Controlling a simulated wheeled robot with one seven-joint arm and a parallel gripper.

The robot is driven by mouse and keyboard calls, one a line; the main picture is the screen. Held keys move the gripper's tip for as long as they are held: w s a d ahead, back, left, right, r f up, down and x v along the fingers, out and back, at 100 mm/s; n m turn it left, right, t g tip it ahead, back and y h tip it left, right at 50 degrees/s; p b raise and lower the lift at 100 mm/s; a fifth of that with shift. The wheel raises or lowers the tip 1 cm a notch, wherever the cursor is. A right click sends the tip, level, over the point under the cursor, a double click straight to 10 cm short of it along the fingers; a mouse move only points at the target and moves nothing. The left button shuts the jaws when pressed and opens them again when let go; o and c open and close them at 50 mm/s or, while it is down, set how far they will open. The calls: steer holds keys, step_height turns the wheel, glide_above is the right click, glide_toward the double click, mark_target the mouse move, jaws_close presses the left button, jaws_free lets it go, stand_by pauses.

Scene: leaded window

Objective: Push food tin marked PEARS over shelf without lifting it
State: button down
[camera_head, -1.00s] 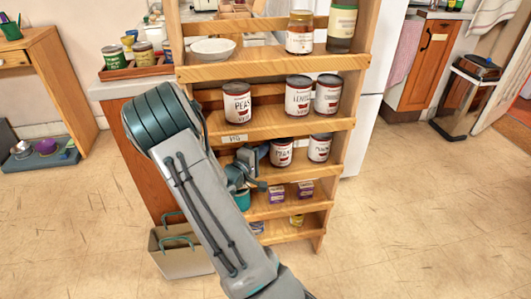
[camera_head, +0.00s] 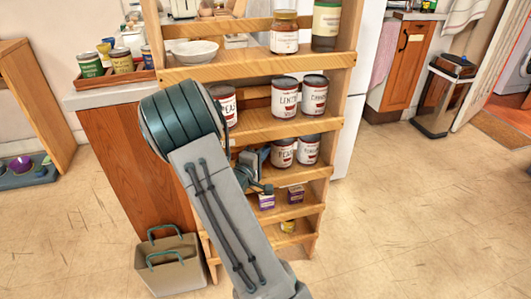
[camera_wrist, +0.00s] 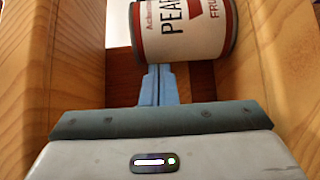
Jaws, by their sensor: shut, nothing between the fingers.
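The tin marked PEARS (camera_head: 282,152) stands upright on the middle shelf (camera_head: 286,129), one board below the LENTILS tin, with a red and white label. In the wrist view the PEARS tin (camera_wrist: 185,32) fills the top centre. My gripper (camera_wrist: 158,70) is shut and empty, its blue fingertips at the tin's near edge; I cannot tell whether they touch. In the head view my gripper (camera_head: 265,172) is partly hidden behind my arm, left of the tin. Another tin (camera_head: 307,150) stands close to the right of the PEARS tin.
On the shelf above stand the LENTILS tin (camera_head: 286,97), another tin (camera_head: 314,95) and one partly hidden by my arm. Wooden boards (camera_wrist: 60,70) flank my gripper closely in the wrist view.

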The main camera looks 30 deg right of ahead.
steer(key=a, duration=0.1)
steer(key=w+a, duration=0.1)
steer(key=a, duration=0.1)
steer(key=shift+w+a+f+b, duration=0.1)
steer(key=shift+a+b, duration=0.1)
steer(key=shift+b, duration=0.15)
steer(key=p+v, duration=0.2)
steer(key=v, duration=0.8)
steer(key=s+d+r+m+g+y+p, duration=0.2)
steer(key=s+r+m+g+y+p, duration=0.35)
steer(key=s+r+g+p, duration=0.8)
steer(key=s+a+r+t+y+p, duration=0.3)
steer(key=a+r+t+y+p, duration=0.1)
steer(key=a+r, duration=0.3)
steer(key=s+a+r+t+y+p, duration=0.3)
steer(key=a+r+y+p, duration=0.3)
steer(key=r, duration=0.6)
steer(key=shift+a+r+t+p, duration=0.3)
steer(key=shift+a+t+p, duration=0.2)
steer(key=shift+a, duration=0.2)
